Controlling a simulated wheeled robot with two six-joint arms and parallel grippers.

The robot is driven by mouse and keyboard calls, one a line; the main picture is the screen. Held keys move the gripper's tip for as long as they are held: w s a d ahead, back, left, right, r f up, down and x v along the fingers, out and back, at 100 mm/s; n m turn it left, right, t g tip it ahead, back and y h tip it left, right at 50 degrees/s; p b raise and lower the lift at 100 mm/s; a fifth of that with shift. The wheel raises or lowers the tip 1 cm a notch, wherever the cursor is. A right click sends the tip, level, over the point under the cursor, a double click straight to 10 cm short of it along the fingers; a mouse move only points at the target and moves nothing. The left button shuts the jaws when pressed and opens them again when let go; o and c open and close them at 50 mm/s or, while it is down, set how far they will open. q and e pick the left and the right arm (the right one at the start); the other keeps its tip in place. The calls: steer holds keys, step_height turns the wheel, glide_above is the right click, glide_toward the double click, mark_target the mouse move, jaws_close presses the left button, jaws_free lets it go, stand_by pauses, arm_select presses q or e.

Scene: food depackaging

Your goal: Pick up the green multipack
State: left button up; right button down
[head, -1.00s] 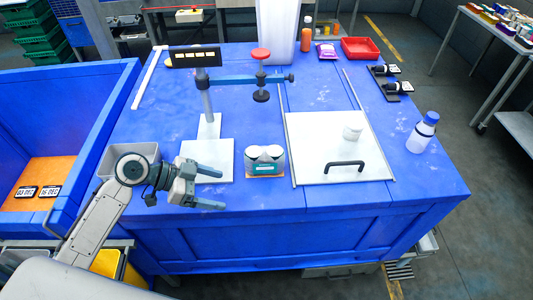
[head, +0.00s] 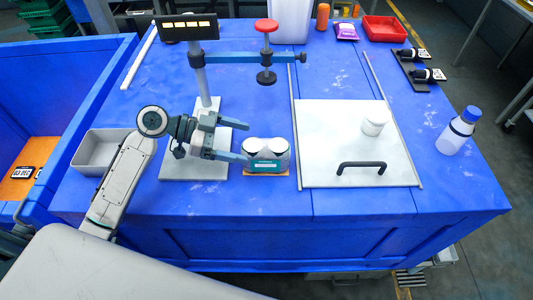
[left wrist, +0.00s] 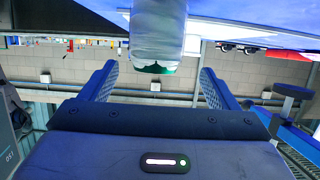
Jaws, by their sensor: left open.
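The green multipack (head: 265,164) has two white-topped round containers side by side in a green-labelled wrap. It stands upright on a small tan base on the blue table. My left gripper (head: 242,141) is open just left of it, its two fingers pointing right toward it. The lower finger's tip is close to the pack's left side; I cannot tell if they touch. In the left wrist view the multipack (left wrist: 158,32) appears inverted at the top, in line with the gap between the open fingers (left wrist: 155,80). The gap is empty. My right gripper is out of view.
A stand with a red knob (head: 266,26) rises behind the gripper. Right of the pack lies a white board (head: 335,130) with a black handle (head: 362,166) and a white jar (head: 374,122). A blue-capped bottle (head: 455,135) stands farther right. A grey bin (head: 80,160) is at left.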

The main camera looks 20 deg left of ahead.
mark_target(260, 148)
arm_select(q)
steer(key=shift+w+d+f, duration=0.1)
steer(key=shift+d, duration=0.2)
steer(key=shift+d+f, duration=0.15)
steer(key=shift+d, duration=0.4)
steer(key=shift+x, duration=2.1)
steer(key=shift+f, duration=0.1)
steer(key=shift+a, duration=0.1)
steer(key=c, duration=1.4)
